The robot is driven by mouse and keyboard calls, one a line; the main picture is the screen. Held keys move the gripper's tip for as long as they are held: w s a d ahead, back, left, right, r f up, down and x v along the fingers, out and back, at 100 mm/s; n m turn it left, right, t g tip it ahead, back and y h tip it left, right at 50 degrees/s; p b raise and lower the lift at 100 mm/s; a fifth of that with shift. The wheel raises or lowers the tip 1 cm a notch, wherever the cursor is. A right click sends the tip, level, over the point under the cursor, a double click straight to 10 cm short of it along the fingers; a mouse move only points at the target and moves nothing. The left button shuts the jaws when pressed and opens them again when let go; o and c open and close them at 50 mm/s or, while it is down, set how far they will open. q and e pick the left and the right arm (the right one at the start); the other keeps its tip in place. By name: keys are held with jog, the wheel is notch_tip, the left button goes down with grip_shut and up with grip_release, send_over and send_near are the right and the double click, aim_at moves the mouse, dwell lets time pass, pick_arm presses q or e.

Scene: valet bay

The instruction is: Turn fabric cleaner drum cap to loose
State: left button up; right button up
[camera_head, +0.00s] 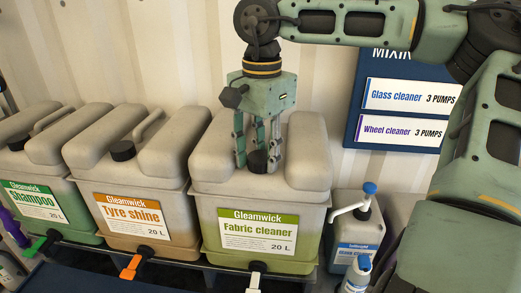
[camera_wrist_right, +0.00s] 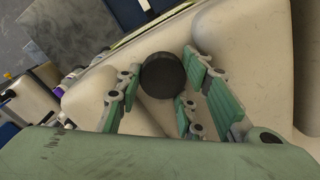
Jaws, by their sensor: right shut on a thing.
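The fabric cleaner drum (camera_head: 258,235) is the grey drum with a green base and an olive label, in the middle of the head view. Its black round cap (camera_head: 257,162) sits on top. My right gripper (camera_head: 258,160) comes down from above with its fingers around the cap, shut on it. In the right wrist view the cap (camera_wrist_right: 162,75) shows as a dark disc between the green fingers (camera_wrist_right: 160,88). Whether the cap is tight or loose cannot be told. My left gripper is not in view.
The tyre shine drum (camera_head: 150,215) and the shampoo drum (camera_head: 40,205) stand to the left. A white pump bottle (camera_head: 355,235) and a smaller bottle (camera_head: 357,273) stand to the right. A blue mixing sign (camera_head: 405,100) hangs on the wall behind.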

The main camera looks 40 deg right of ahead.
aim_at(263, 156)
jog(key=n, duration=0.4)
jog(key=shift+s+n+p, duration=0.1)
jog(key=shift+n+p, duration=0.2)
jog(key=shift+p, duration=0.05)
jog(key=n, duration=0.4)
jog(key=shift+d+n+p, duration=0.15)
jog(key=shift+n+p, duration=0.25)
jog(key=o, duration=1.1)
jog(key=shift+c, duration=0.2)
jog(key=shift+r, duration=4)
